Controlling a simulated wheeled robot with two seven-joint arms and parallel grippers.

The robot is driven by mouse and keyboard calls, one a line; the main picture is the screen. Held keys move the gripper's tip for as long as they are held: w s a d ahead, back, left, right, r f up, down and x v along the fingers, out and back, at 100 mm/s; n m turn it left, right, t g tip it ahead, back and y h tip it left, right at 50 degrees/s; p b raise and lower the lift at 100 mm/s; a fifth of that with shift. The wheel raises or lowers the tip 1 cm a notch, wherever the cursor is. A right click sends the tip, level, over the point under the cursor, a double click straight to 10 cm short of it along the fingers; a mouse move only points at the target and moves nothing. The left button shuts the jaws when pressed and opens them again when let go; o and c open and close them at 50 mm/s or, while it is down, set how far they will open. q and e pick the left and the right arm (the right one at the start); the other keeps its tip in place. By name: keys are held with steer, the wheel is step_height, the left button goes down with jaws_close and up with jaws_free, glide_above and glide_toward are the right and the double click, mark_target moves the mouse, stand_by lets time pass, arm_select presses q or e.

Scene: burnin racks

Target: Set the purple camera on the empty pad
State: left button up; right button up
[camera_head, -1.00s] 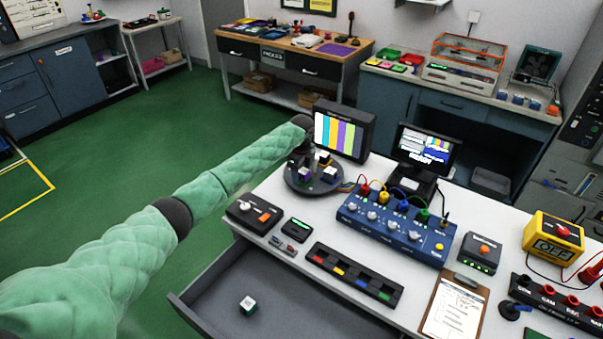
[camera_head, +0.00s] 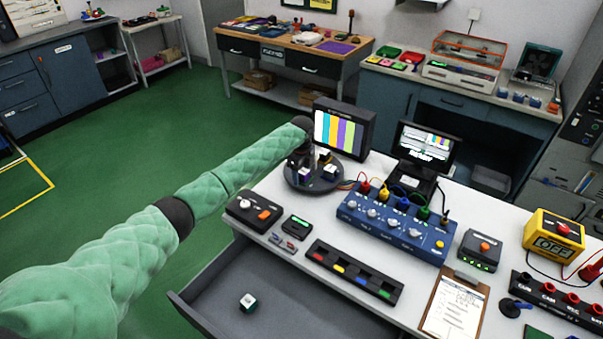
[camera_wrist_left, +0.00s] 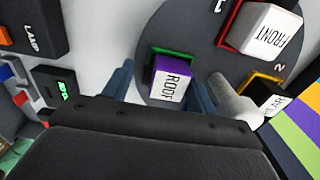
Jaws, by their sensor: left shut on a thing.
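The purple camera (camera_wrist_left: 170,82), with a white top face marked ROOF, stands at a green-edged pad (camera_wrist_left: 152,60) on the dark round turntable (camera_wrist_left: 200,60). My left gripper (camera_wrist_left: 162,90) is shut on it, with a blue finger on each side. Whether its base rests fully on the pad is hidden. A white camera marked FRONT (camera_wrist_left: 265,32) is on a red-edged pad, and a black camera (camera_wrist_left: 272,103) is by a yellow-edged pad. In the head view, my left gripper (camera_head: 301,160) reaches over the turntable (camera_head: 313,184), and its fingers are hard to make out. My right gripper is out of view.
A monitor with colour bars (camera_head: 343,129) stands close behind the turntable. A blue control box (camera_head: 395,228) with cables is to its right, and a lamp switch box (camera_head: 254,211) is in front.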

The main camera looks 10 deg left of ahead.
arm_select(q)
steer(key=o, duration=1.1)
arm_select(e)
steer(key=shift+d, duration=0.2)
arm_select(q)
steer(key=shift+r+b, duration=0.5)
steer(key=shift+r, duration=0.3)
steer(key=shift+r+b, duration=0.4)
steer(key=shift+r, duration=0.55)
step_height(320, 180, up, 3)
steer(key=shift+f+b, duration=0.1)
steer(key=shift+b, duration=0.45)
steer(key=shift+r, duration=0.8)
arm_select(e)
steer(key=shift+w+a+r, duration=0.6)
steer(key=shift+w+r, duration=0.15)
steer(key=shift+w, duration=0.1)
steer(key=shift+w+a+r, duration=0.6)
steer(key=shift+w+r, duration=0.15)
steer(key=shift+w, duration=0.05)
